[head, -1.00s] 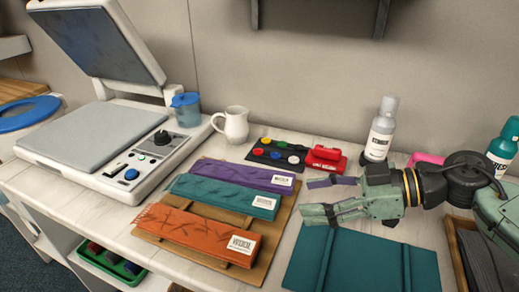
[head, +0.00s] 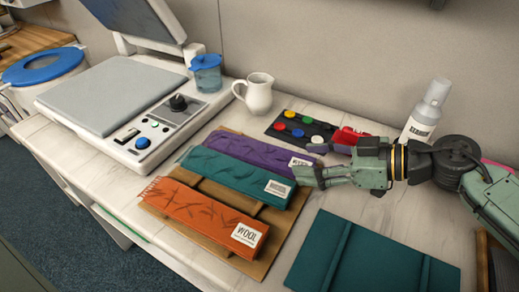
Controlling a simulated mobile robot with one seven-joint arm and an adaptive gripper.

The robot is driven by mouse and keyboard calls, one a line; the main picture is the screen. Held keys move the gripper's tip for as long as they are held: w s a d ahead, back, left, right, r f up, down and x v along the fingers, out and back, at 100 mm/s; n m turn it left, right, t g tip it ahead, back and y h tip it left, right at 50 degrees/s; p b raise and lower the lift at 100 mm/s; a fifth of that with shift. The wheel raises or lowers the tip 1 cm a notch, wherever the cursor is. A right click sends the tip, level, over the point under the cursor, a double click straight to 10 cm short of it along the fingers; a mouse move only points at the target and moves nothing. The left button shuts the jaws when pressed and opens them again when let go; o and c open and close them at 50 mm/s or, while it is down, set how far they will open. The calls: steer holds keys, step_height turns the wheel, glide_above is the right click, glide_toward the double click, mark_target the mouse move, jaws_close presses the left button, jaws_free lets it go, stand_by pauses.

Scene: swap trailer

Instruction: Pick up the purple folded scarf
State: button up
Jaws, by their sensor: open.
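The purple folded scarf (head: 246,149) lies at the back of a wooden board (head: 220,195) in the head view, with a white label at its right end. A teal scarf (head: 225,171) lies in front of it, and an orange scarf (head: 190,210) lies nearest the table's front edge. My gripper (head: 308,162) is open and empty, pointing left at the right end of the purple and teal scarves. Its fingers partly cover the purple scarf's label. I cannot tell whether they touch the fabric.
A heat press (head: 140,105) stands at left, with a blue-lidded jug (head: 206,76) and white pitcher (head: 256,93) behind the board. A palette of coloured discs (head: 300,128), a red object (head: 348,136) and a bottle (head: 427,113) stand behind my gripper. A teal folder (head: 370,258) lies in front.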

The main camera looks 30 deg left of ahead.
mark_target(291, 161)
steer(key=x, duration=0.3)
steer(key=shift+a+f+p, duration=0.15)
steer(key=shift+a+p, duration=0.05)
steer(key=shift+p, duration=0.2)
steer(key=c, duration=0.8)
